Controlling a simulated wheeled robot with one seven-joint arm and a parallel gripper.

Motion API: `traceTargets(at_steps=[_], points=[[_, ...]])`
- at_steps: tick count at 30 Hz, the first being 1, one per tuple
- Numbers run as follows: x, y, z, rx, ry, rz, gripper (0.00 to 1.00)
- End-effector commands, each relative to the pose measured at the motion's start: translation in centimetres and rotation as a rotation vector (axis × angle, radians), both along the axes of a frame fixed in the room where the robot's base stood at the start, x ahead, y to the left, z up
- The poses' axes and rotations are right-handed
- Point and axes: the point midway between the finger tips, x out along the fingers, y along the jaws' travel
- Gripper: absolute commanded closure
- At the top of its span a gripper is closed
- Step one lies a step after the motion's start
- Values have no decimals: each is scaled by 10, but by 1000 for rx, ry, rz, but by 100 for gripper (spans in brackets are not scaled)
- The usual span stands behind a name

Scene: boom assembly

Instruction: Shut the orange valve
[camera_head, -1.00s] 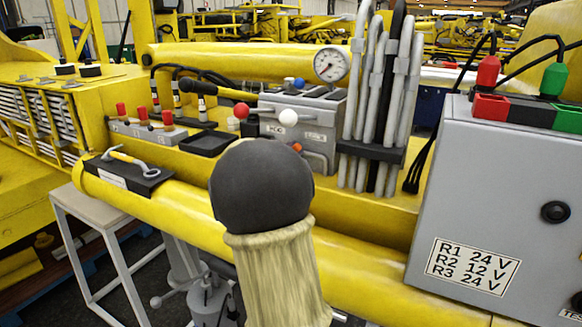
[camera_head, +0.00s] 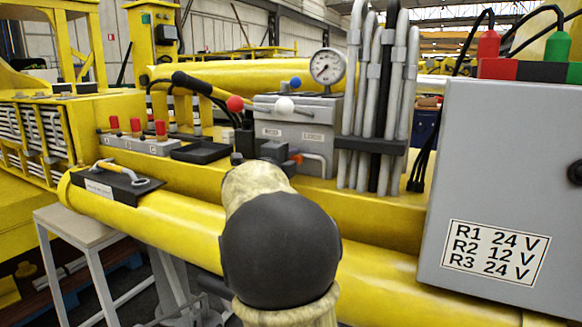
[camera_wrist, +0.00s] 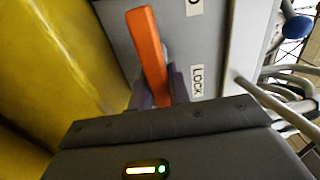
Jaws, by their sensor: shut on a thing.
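The orange valve (camera_wrist: 147,50) shows in the wrist view as a flat orange handle in front of a grey block, beside a label reading LOCK. My gripper (camera_wrist: 157,92) is shut on the near end of the handle, with a finger on each side of it. In the head view, my arm reaches over the yellow boom to the grey valve block (camera_head: 295,122). A small orange bit of the valve (camera_head: 297,159) shows beside my gripper (camera_head: 286,152). The rest of the handle is hidden there.
Red, white and blue ball knobs and a pressure gauge (camera_head: 327,66) stand on or above the block. Grey hoses (camera_head: 376,110) rise close to its right. A grey electrical box (camera_head: 500,180) stands at the right. A black tray (camera_head: 200,148) lies to the left.

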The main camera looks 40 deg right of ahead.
Motion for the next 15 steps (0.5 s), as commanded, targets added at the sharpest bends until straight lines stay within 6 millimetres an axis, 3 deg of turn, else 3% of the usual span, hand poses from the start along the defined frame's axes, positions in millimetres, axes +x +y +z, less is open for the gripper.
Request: traceTargets(at_steps=[15], points=[[0,0,-2,15,-29,1,100]])
